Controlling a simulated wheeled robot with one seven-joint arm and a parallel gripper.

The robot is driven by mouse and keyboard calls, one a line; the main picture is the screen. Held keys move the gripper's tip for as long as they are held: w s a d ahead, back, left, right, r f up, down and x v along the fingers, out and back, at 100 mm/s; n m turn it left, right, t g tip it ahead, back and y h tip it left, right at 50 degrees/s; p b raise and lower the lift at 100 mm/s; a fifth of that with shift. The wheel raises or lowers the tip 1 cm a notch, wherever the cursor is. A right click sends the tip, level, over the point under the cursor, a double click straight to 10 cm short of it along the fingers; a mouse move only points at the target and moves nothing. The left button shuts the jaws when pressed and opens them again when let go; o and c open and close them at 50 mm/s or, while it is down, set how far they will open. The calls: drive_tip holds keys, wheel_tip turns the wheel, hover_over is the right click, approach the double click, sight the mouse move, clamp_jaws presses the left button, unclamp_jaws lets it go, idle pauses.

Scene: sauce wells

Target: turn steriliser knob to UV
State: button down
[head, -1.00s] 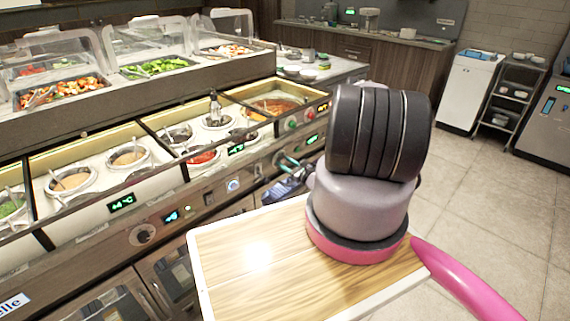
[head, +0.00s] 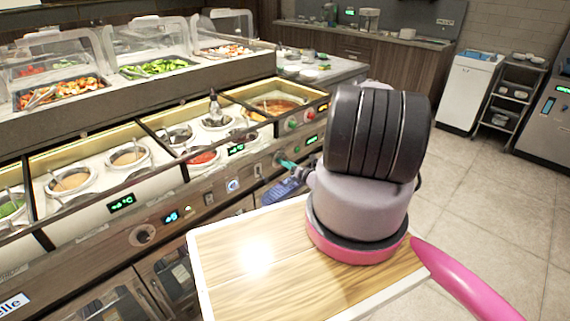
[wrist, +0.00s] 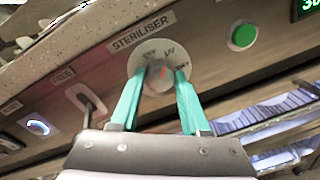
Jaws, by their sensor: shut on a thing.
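The steriliser knob (wrist: 162,78) is a grey round knob on a pale dial plate in the wrist view, under a STERILISER label (wrist: 141,30). OFF, UV and a third label at the right, probably DRY, are printed around it. Its small red mark points up and slightly right, roughly towards UV. My gripper (wrist: 165,80) has one teal finger on each side of the knob and is shut on it. In the head view my gripper's teal fingers (head: 288,165) show at the counter front, and the knob (head: 279,158) is small and partly hidden by them.
A green button (wrist: 243,37) is right of the knob. A blue-lit button (wrist: 38,127) and a switch (wrist: 92,104) are to the left. Blue striped items (wrist: 265,112) lie below right. Sauce wells (head: 130,157) are set in the counter above the panel.

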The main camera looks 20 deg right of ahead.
drive_tip(key=shift+m, duration=0.6)
drive_tip(key=shift+c, duration=1.9)
unclamp_jaws()
drive_tip(key=v, duration=1.1)
